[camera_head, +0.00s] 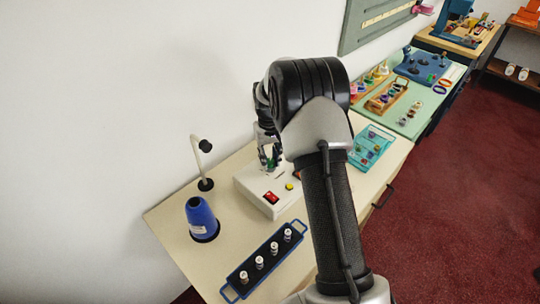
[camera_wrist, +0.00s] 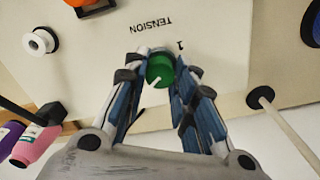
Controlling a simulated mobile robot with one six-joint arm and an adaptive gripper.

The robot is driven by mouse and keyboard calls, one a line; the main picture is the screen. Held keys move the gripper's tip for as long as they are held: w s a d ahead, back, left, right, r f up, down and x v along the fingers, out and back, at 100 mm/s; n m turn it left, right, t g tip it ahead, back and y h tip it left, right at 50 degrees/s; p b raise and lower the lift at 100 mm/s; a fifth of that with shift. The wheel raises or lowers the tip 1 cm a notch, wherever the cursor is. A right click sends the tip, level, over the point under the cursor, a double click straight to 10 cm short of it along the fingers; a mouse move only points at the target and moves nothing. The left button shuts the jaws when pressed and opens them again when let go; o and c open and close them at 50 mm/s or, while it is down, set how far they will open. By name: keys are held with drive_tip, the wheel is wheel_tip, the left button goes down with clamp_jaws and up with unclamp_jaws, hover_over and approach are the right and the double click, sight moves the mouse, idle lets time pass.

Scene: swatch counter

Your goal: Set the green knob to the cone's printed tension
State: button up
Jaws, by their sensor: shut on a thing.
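The green knob (camera_wrist: 160,70) sits on the white panel in the wrist view, with a white pointer line slanting toward the lower left of the picture. The word TENSION and a digit 1 are printed beside it, upside down; other scale marks are hidden or not visible. My gripper (camera_wrist: 160,78) is shut on the knob, one finger on each side. In the head view my gripper (camera_head: 269,160) is over the white box (camera_head: 252,188), partly hidden by my arm. The blue cone (camera_head: 201,215) stands upright at the left with a white label; its print is too small to read.
A bent post (camera_head: 197,165) with a black end stands behind the cone. A red switch (camera_head: 271,197) and a yellow button (camera_head: 289,187) are on the box. A blue rack (camera_head: 246,286) of several small bobbins lies in front. A teal tray (camera_head: 386,135) is at the right.

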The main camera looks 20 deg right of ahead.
sight(269, 161)
drive_tip(key=shift+m, duration=0.6)
drive_tip(key=o, duration=1.1)
wheel_tip(269, 161, up, 12)
drive_tip(key=shift+a+r, duration=0.1)
idle(0.3)
